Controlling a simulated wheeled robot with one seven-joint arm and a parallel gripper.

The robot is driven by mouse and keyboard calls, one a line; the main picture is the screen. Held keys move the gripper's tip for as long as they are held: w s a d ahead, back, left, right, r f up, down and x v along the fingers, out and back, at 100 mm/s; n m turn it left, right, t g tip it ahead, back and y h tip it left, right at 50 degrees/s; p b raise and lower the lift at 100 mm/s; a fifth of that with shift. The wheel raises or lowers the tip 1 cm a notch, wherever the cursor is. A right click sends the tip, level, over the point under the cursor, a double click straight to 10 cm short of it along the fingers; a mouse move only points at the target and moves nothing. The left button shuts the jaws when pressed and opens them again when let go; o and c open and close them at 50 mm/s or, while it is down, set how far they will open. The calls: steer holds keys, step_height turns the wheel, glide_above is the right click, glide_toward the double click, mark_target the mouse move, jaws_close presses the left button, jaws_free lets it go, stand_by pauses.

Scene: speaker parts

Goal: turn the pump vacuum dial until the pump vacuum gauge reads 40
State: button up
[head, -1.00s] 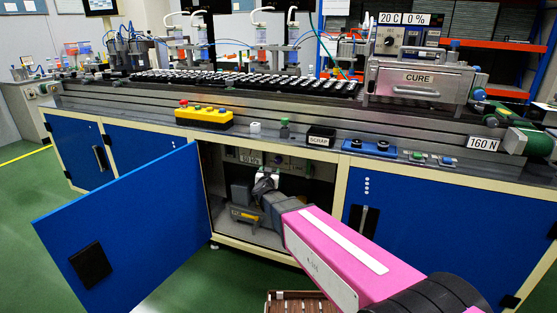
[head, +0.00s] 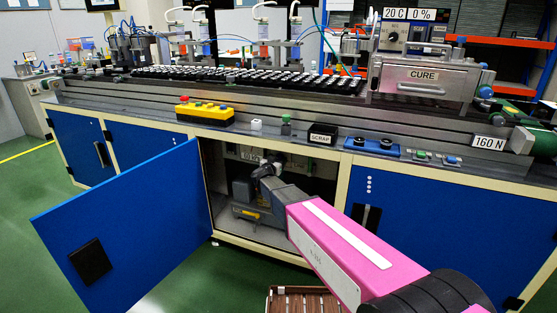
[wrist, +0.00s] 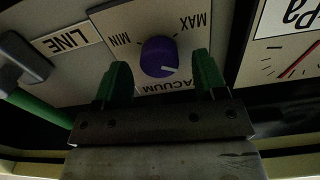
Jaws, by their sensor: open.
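The pump vacuum dial (wrist: 160,57) is a purple knob with a white mark, on a plate lettered MIN, MAX and VACUUM. In the wrist view the plate appears upside down, and the mark points toward the lower right. My gripper (wrist: 164,80) is open, with one green finger on each side of the knob's near edge; I cannot tell whether they touch it. The gauge (wrist: 296,62), marked in Pa, is cut off at the right edge, with part of a red needle visible. Its reading cannot be told. In the head view my arm reaches into the open cabinet, hiding the dial.
A LINE label (wrist: 68,40) and a grey handle (wrist: 22,65) are left of the dial. The blue cabinet door (head: 130,230) stands open at the left. The bench edge (head: 250,142) runs above the opening. A brown crate (head: 303,290) is on the floor.

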steer(key=shift+x, duration=0.9)
steer(key=c, duration=0.9)
